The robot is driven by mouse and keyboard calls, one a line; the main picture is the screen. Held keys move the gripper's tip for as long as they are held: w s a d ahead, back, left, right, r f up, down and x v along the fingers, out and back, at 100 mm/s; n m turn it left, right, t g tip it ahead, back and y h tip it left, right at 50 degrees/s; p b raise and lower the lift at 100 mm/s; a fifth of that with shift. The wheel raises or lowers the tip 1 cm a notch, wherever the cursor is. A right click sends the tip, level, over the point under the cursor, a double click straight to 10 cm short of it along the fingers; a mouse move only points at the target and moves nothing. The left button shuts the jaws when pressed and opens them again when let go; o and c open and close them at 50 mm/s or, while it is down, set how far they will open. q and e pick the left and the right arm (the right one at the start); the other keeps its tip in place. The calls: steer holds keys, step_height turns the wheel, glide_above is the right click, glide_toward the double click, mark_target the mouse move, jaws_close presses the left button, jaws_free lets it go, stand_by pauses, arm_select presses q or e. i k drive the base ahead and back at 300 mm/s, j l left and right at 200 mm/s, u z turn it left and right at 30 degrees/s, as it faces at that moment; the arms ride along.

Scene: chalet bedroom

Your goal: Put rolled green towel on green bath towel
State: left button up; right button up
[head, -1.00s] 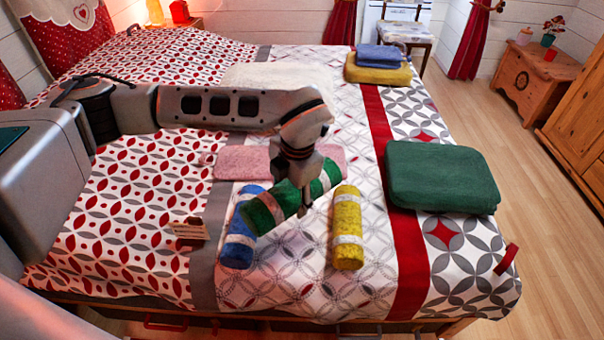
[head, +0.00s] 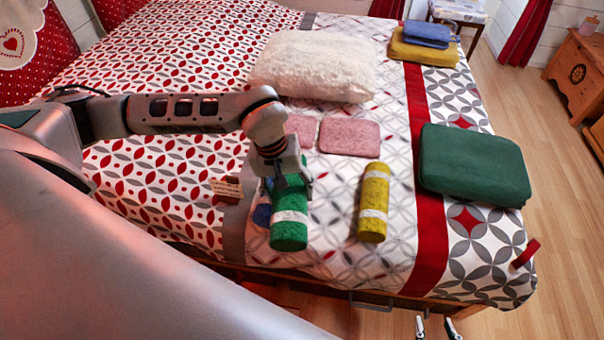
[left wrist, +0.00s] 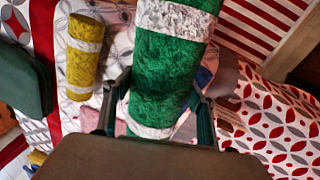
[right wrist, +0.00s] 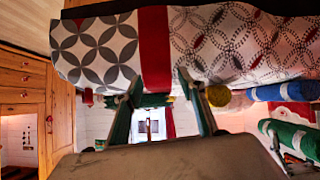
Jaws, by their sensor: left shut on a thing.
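The rolled green towel (head: 289,228) with white bands is in my left gripper (head: 287,182), above the near middle part of the bed. The left wrist view shows the roll (left wrist: 165,62) between the two fingers (left wrist: 158,108), which grip its sides. The folded green bath towel (head: 474,166) lies flat on the right side of the bed, apart from the roll; it also shows at the left edge of the left wrist view (left wrist: 22,78). My right gripper (head: 437,328) is low at the front edge of the bed, open and empty, with fingers apart in the right wrist view (right wrist: 163,100).
A rolled yellow towel (head: 373,203) lies between the green roll and the bath towel. A blue roll (head: 262,216) is mostly hidden behind the green one. Pink folded towels (head: 349,138), a white pillow (head: 312,66) and a blue and yellow stack (head: 424,52) lie farther back.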

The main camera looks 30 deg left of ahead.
mark_target(476, 156)
steer(key=i+l+u, duration=0.1)
steer(key=l, duration=0.5)
steer(key=i+l+u, duration=0.1)
steer(key=l, duration=0.5)
steer(key=i+l+u, duration=0.1)
steer(key=l, duration=0.5)
steer(key=i+l+u, duration=0.1)
steer(key=l, duration=0.55)
steer(key=i+l+u, duration=0.15)
steer(key=l, duration=0.45)
